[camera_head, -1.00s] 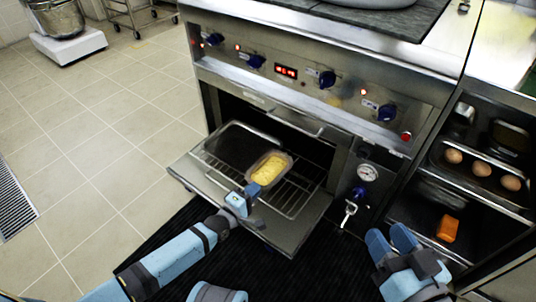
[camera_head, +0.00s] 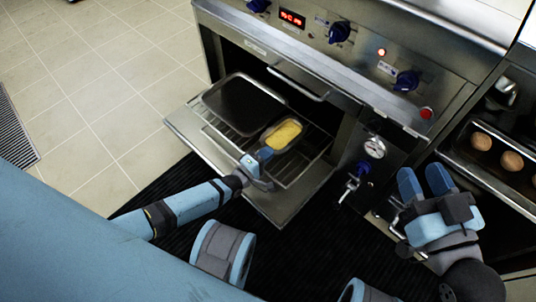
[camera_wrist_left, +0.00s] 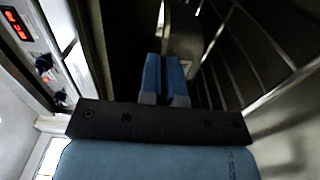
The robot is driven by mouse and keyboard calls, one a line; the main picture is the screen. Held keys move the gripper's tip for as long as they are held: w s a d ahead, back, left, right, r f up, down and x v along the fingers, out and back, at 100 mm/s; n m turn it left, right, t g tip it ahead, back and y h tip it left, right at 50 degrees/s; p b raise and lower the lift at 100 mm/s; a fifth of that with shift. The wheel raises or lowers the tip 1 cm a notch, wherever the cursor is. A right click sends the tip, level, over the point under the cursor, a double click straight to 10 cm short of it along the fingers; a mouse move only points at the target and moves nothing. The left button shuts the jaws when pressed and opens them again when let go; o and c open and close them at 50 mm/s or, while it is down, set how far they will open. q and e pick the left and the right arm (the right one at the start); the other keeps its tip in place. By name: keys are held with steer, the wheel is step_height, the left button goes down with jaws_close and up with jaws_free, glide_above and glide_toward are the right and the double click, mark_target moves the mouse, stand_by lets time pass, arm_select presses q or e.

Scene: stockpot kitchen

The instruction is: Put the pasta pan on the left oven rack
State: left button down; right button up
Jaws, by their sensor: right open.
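The pasta pan (camera_head: 284,134), a small grey pan with yellow contents, is over the right part of the oven rack (camera_head: 297,174); I cannot tell whether it touches the wires. My left gripper (camera_head: 264,154) is at the pan's near left corner, fingers nearly together on its edge. In the left wrist view the fingers (camera_wrist_left: 165,80) show a narrow gap; the pan is mostly hidden there. My right gripper (camera_head: 425,186) is open and empty, in front of the cabinet right of the oven.
A dark flat tray (camera_head: 243,104) lies on the rack left of the pan. The oven door (camera_head: 188,122) is folded down. A gauge (camera_head: 374,147) and valve stand right of the opening. A black mat (camera_head: 180,215) covers the floor in front.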

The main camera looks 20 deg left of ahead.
arm_select(q)
step_height(320, 180, down, 4)
steer(key=shift+f+b, duration=0.2)
steer(key=shift+b, duration=1)
arm_select(e)
steer(key=shift+w+d+r+n+t+y, duration=0.35)
steer(key=shift+w+n+t, duration=0.2)
steer(key=shift+n, duration=0.35)
steer(key=shift+f, duration=0.1)
arm_select(q)
steer(key=c, duration=1.3)
jaws_free()
steer(key=shift+f, duration=0.1)
steer(key=shift+c, duration=0.2)
